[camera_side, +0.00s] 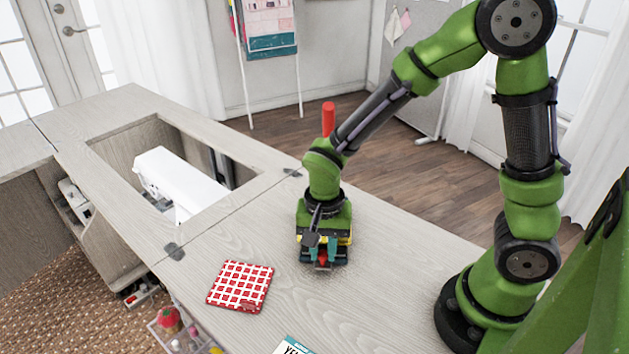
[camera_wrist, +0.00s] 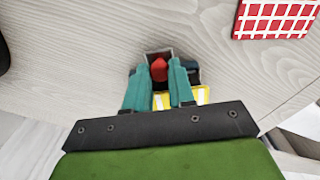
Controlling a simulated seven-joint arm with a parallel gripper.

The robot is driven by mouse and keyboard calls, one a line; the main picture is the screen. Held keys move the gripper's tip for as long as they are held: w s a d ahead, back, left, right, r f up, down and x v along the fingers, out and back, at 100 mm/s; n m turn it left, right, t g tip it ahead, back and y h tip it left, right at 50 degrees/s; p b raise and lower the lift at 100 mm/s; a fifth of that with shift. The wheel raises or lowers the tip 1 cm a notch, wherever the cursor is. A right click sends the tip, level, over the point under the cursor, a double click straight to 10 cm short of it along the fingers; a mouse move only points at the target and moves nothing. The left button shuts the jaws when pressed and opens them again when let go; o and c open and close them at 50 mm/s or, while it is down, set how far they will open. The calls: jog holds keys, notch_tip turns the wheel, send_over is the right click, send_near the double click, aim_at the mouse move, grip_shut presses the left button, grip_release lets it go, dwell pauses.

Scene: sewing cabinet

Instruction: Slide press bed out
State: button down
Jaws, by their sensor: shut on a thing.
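My gripper (camera_side: 322,262) points down at the wooden cabinet top, with its teal fingers closed around a small red piece (camera_side: 322,260). In the wrist view the fingers (camera_wrist: 160,75) stand on either side of this red piece (camera_wrist: 159,69), which sits in a small dark-grey frame. Yellow parts with white stripes (camera_wrist: 163,101) show just behind it, partly hidden by the gripper. They look like part of a small press (camera_side: 345,239), mostly covered by my gripper in the side view. I cannot clearly tell the press bed from the rest.
A red-and-white checked pad (camera_side: 240,286) lies left of my gripper. A white sewing machine (camera_side: 178,181) sits in the cabinet's opening. A teal-and-white printed item (camera_side: 292,346) lies at the front edge. A red cylinder (camera_side: 328,119) shows behind my arm. Bare cabinet top lies around my gripper.

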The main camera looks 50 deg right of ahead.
jog(key=s+a, duration=0.1)
jog(key=a, duration=0.1)
jog(key=s+a, duration=0.2)
jog(key=a, duration=0.1)
jog(key=s+a, duration=0.2)
jog(key=shift+s+a, duration=0.1)
jog(key=shift+a, duration=0.15)
jog(key=c, duration=1)
grip_release()
jog(key=shift+o, duration=0.2)
jog(key=shift+d+r, duration=0.1)
notch_tip(320, 180, up, 17)
